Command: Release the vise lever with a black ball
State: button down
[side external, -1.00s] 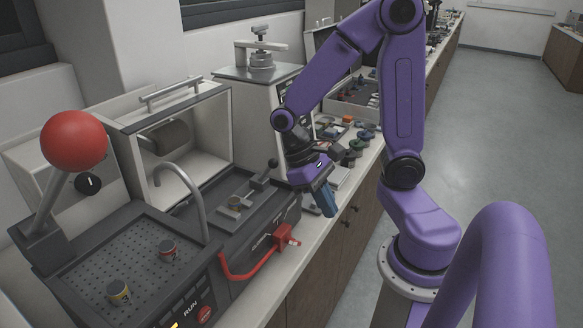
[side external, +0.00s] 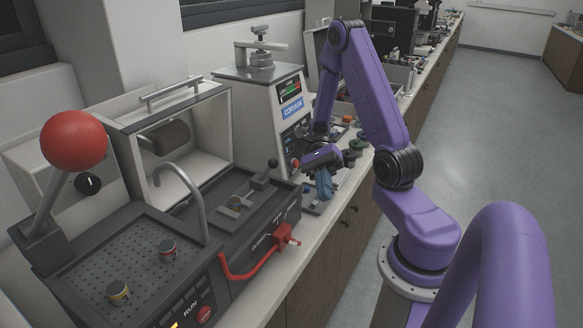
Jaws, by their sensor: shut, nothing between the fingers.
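The vise (side external: 234,204) sits on the dark machine bed in the middle left of the side external view. The finger details are small.
A large red ball lever (side external: 73,141) stands at the far left. A perforated tray (side external: 90,262) holds two small cups. A press (side external: 262,105) stands behind.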

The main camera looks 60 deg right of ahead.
jog(key=d+f+m+t+y, duration=0.1)
jog(key=d+m+t+y, duration=0.1)
jog(key=d+m+t, duration=0.3)
jog(key=d+m+t+y, duration=0.3)
jog(key=d+m+t, duration=0.2)
jog(key=m+t, duration=0.8)
jog(key=shift+w+d+f+m, duration=0.35)
jog(key=shift+w+f+m, duration=0.1)
jog(key=shift+m, duration=0.15)
jog(key=shift+a, duration=0.1)
send_near(267, 170)
jog(key=s+a, duration=0.4)
jog(key=w+r, duration=0.2)
jog(key=w, duration=0.1)
jog(key=shift+w+a, duration=0.1)
jog(key=shift+a, duration=0.3)
jog(key=shift+w+a+r, duration=0.1)
jog(key=shift+w+r, duration=0.25)
jog(key=shift+w, duration=0.2)
jog(key=shift+r, duration=0.1)
